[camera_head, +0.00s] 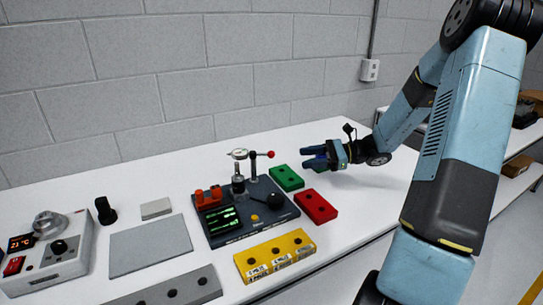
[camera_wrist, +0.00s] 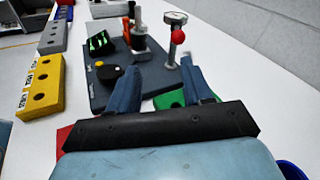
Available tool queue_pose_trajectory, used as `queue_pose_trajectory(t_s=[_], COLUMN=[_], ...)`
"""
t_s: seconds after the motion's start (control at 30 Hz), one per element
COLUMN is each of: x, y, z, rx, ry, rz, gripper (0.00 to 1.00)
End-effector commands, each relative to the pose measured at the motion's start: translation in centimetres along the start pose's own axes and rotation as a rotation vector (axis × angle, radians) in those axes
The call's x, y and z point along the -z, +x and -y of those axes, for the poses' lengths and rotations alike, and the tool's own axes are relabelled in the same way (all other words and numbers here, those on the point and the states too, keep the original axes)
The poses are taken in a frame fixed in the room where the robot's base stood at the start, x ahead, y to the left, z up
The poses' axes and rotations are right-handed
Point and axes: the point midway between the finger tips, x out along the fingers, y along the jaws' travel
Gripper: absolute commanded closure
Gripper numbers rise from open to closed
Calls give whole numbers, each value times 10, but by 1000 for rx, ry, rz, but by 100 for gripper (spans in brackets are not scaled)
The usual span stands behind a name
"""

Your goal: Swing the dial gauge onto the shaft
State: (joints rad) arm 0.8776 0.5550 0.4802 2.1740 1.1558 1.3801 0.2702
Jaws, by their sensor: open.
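The round white dial gauge (camera_head: 239,154) sits on a cross arm at the top of a dark post on the dark base unit (camera_head: 223,237). A red knob (camera_head: 271,154) ends the arm on the side towards my gripper. The metallic shaft (camera_head: 238,186) stands upright left of the post; the gauge appears above it in the head view, but I cannot tell whether they touch. My gripper (camera_head: 309,158) is open and empty, right of the red knob and apart from it. In the wrist view, the red knob (camera_wrist: 178,37) and gauge (camera_wrist: 176,18) show beyond my gripper (camera_wrist: 163,62).
A green block (camera_head: 287,178) and a red block (camera_head: 316,206) lie right of the base. A yellow block (camera_head: 275,256) lies in front. A grey plate (camera_head: 151,245) and a control box (camera_head: 46,254) are left. The table behind the base is clear.

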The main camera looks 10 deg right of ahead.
Motion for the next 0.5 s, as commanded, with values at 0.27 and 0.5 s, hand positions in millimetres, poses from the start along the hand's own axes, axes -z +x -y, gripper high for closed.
queue_pose_trajectory(t_s=[0.27,0.5], x=[13,11], y=[-17,5], z=[17,19], rx=[102,102], ry=[65,64], rz=[97,100], gripper=[50,50])
